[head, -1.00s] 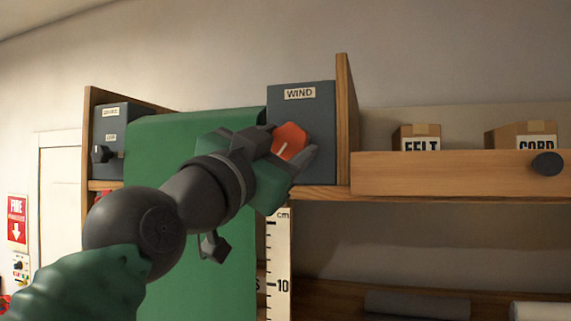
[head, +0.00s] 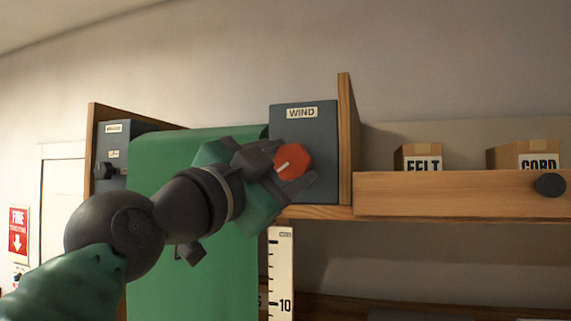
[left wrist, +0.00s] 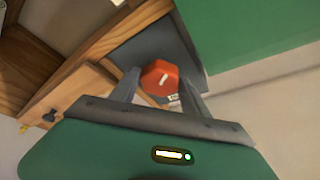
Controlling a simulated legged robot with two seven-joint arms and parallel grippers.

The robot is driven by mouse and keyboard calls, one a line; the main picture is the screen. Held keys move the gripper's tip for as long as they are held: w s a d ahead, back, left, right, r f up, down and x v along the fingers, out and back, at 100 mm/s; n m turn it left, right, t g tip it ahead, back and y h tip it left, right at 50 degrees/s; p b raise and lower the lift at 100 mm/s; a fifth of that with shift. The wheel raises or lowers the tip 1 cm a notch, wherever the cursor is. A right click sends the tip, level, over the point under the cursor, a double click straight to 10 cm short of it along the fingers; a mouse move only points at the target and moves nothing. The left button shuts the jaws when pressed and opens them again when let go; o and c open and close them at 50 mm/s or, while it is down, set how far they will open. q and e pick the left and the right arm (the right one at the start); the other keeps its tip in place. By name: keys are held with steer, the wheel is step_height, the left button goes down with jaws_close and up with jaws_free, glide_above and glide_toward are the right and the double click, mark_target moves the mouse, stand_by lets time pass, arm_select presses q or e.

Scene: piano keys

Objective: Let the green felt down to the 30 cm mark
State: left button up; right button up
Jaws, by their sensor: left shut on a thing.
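The green felt (head: 175,165) hangs from the roll on the shelf, and its lower edge is out of view. A white scale (head: 281,265) marked in cm hangs beside its right edge, with the 10 mark showing; the 30 mark is not in view. The grey WIND box (head: 318,135) carries an orange knob (head: 292,162) with a white pointer line. My left gripper (head: 285,170) is shut on the orange knob, one finger on each side. The knob also shows between the fingers in the left wrist view (left wrist: 160,78). My right gripper is not in view.
A wooden post (head: 345,140) stands right of the WIND box. Boxes labelled FELT (head: 421,158) and CORD (head: 530,156) sit behind a wooden drawer front with a dark knob (head: 550,185). A second grey control box (head: 113,160) is at the left.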

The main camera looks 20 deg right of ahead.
arm_select(q)
steer(key=o, duration=1)
steer(key=shift+f, duration=0.15)
steer(key=o, duration=0.4)
steer(key=shift+w+d, duration=0.1)
steer(key=shift+w, duration=0.2)
steer(key=shift+c, duration=0.2)
steer(key=shift+w+d, duration=0.1)
steer(key=shift+w, duration=0.05)
steer(key=shift+s+a+f+b, duration=0.25)
steer(key=shift+s+b, duration=0.15)
steer(key=shift+b, duration=0.1)
steer(key=b+v, duration=1)
steer(key=v, duration=0.6)
steer(key=shift+w+b, duration=0.2)
steer(key=shift+b, duration=0.1)
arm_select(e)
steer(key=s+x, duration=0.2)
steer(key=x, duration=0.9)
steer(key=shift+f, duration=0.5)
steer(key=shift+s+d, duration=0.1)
